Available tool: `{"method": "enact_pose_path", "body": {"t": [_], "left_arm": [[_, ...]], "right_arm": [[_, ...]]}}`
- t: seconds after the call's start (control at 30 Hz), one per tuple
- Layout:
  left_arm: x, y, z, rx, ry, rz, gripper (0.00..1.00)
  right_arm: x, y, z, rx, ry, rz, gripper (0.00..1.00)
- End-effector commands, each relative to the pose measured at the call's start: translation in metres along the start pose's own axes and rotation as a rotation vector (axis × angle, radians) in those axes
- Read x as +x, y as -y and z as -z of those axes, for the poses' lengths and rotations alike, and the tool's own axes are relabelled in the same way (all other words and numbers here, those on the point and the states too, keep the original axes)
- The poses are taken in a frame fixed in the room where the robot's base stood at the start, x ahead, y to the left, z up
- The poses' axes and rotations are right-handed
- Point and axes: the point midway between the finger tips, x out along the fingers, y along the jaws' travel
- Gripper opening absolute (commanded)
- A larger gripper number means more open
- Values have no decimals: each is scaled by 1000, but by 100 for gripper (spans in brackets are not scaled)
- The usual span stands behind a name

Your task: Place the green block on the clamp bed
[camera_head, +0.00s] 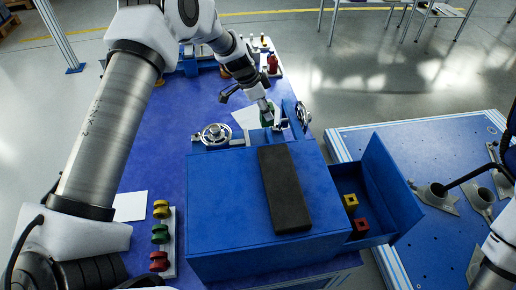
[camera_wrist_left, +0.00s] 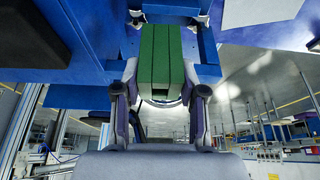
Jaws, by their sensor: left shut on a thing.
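The green block (camera_wrist_left: 160,60) is between the two fingers of my left gripper (camera_wrist_left: 160,95) in the left wrist view. The fingers are shut on its sides. In the head view my left gripper (camera_head: 276,118) is at the far edge of the blue box, and only a small green part of the block (camera_head: 266,117) shows. The blue clamp (camera_head: 243,139) has one handwheel (camera_head: 215,134) at left and another (camera_head: 303,115) at right; the block is between them. I cannot tell whether the block touches the clamp bed, which is largely hidden. My right gripper is out of view.
The blue box (camera_head: 225,205) carries a black pad (camera_head: 284,190). Its open drawer (camera_head: 397,205) holds a yellow block (camera_head: 350,201) and a red block (camera_head: 361,227). A rack (camera_head: 169,245) of coloured pieces stands at left. Another blue table (camera_head: 385,145) stands at right.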

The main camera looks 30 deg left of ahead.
Motion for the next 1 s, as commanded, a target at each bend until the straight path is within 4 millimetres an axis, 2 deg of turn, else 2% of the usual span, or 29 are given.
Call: {"method": "enact_pose_path", "body": {"t": [0.03, 0.13, 0.4, 0.7, 1.0], "left_arm": [[3, 9, -12, 7, -3, -2, 0], [6, 18, -25, 24, -1, -8, 0], [54, 18, -48, 26, 0, -12, 0], [94, 18, -63, 26, -1, -10, 0], [97, 18, -64, 26, -2, -9, 0]], "right_arm": [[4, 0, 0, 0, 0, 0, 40], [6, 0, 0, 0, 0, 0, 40], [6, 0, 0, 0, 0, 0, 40], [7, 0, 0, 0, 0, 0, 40], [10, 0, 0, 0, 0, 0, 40]]}}
